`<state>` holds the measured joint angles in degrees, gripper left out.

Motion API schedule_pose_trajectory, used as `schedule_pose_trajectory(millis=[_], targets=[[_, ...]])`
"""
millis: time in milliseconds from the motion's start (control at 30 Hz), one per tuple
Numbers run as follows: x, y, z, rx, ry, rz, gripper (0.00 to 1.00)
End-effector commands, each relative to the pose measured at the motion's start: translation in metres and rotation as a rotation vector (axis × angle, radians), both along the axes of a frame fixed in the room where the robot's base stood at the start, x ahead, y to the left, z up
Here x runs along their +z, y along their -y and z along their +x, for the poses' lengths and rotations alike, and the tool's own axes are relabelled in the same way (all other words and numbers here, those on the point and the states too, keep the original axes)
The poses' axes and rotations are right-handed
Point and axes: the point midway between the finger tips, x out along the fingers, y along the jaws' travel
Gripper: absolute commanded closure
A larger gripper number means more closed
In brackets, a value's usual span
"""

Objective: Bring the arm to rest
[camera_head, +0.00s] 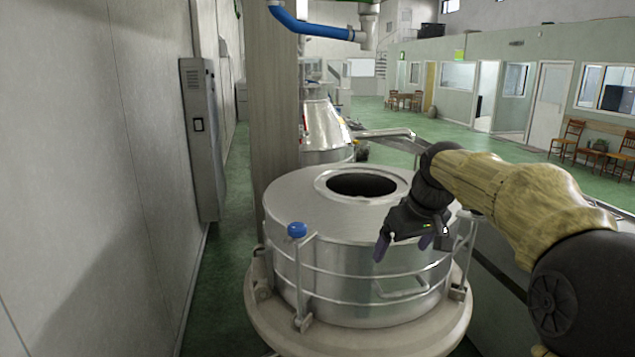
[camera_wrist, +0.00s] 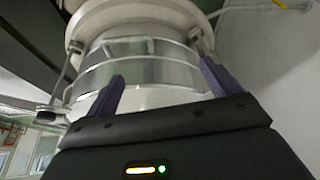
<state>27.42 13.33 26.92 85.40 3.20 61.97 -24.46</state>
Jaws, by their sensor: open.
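My gripper (camera_head: 402,245) hangs at the end of my arm, in front of the right side of a large steel vat (camera_head: 330,265) in the head view. The two purple fingers are apart with nothing between them. In the wrist view my gripper (camera_wrist: 165,88) also shows its fingers spread, with the banded steel wall of the vat (camera_wrist: 150,73) beyond them. My arm reaches in from the right edge of the head view, bent at the wrist. I cannot tell the exact gap between the fingers and the vat.
The vat has a round top opening (camera_head: 362,185), a blue knob (camera_head: 297,230) and rail bars. A wooden post (camera_head: 275,100) stands behind it. A grey wall cabinet (camera_head: 203,135) is at left. Green floor (camera_head: 480,145) lies open towards chairs (camera_head: 568,138) at the back right.

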Motion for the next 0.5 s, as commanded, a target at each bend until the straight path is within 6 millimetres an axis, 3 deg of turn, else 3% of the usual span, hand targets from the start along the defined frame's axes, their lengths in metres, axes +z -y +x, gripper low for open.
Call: schedule_pose_trajectory(millis=[267,500], targets=[[-0.028,-0.005,-0.008,-0.026,-0.019,-0.007,0.11],[-0.066,-0.011,-0.023,-0.063,-0.042,-0.018,0.11]])
